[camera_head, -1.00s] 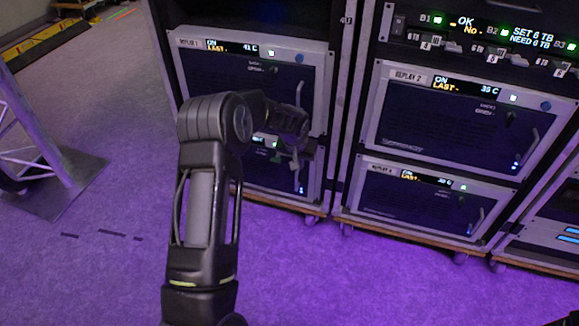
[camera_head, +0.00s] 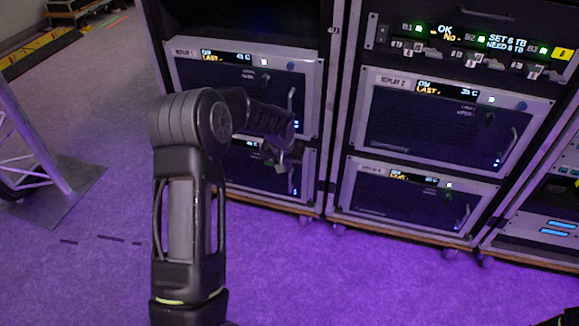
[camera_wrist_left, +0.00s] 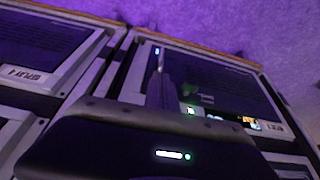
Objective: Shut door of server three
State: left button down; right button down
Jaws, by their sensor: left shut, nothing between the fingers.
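Server three is the lower left unit (camera_head: 258,185), under the one labelled REPLAY 1. Its dark door has a handle (camera_head: 295,182) on the right side, and my arm covers its left part and label. The door looks flush or nearly flush with its frame; a small gap cannot be ruled out. My left gripper (camera_head: 285,162) is shut and empty, in front of the door's upper right part near the handle. In the left wrist view its fingers (camera_wrist_left: 160,82) show against the door's (camera_wrist_left: 215,80) handle side; contact is unclear.
REPLAY 1 (camera_head: 240,100) is above, REPLAY 2 (camera_head: 430,125) and another replay unit (camera_head: 400,200) are in the rack to the right. A truss leg on a base plate (camera_head: 65,195) stands at left. The purple floor in front is clear.

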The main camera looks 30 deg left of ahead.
pick_arm(q)
jog(key=p+v, duration=0.1)
jog(key=v, duration=0.2)
jog(key=shift+s+r, duration=0.25)
jog(key=shift+r, duration=0.1)
jog(key=shift+w, duration=0.1)
